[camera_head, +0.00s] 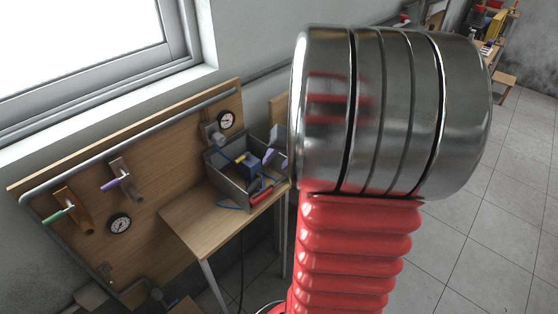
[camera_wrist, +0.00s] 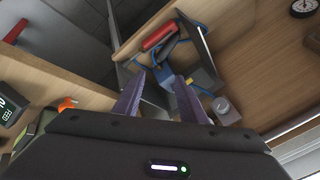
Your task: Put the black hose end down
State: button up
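My gripper (camera_wrist: 159,80) shows in the wrist view with its two purple-grey fingers apart. I see nothing held between them. They point toward a grey open bin (camera_wrist: 207,62) that holds a blue hose (camera_wrist: 196,30) and a red part (camera_wrist: 158,36). In the head view my gripper is mostly hidden behind my arm. A thin black line, possibly the black hose (camera_head: 241,270), hangs below the small wooden table (camera_head: 203,228). I cannot make out a black hose end in either view.
In the head view the grey bin (camera_head: 226,183) stands on the table against a wooden board (camera_head: 150,150). The board carries a green handle (camera_head: 58,215), a purple handle (camera_head: 116,184) and gauges (camera_head: 120,224). The tabletop's front left is clear.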

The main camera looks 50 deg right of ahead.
dwell(0.4)
jog(key=a+r+n, duration=0.2)
jog(key=a+r, duration=0.1)
jog(key=a, duration=0.6)
jog(key=a+r+n, duration=0.2)
jog(key=a+r, duration=0.2)
jog(key=a, duration=0.4)
jog(key=s+a+r+n, duration=0.1)
jog(key=s+a+n, duration=0.1)
jog(key=s+a, duration=0.3)
jog(key=s+a+r+n, duration=0.2)
jog(key=s+a, duration=0.3)
jog(key=a, duration=0.4)
jog(key=shift+r+n+g, duration=0.3)
jog(key=shift+n, duration=0.3)
jog(key=shift+s, duration=0.1)
jog(key=shift+c, duration=0.2)
jog(key=shift+c, duration=1)
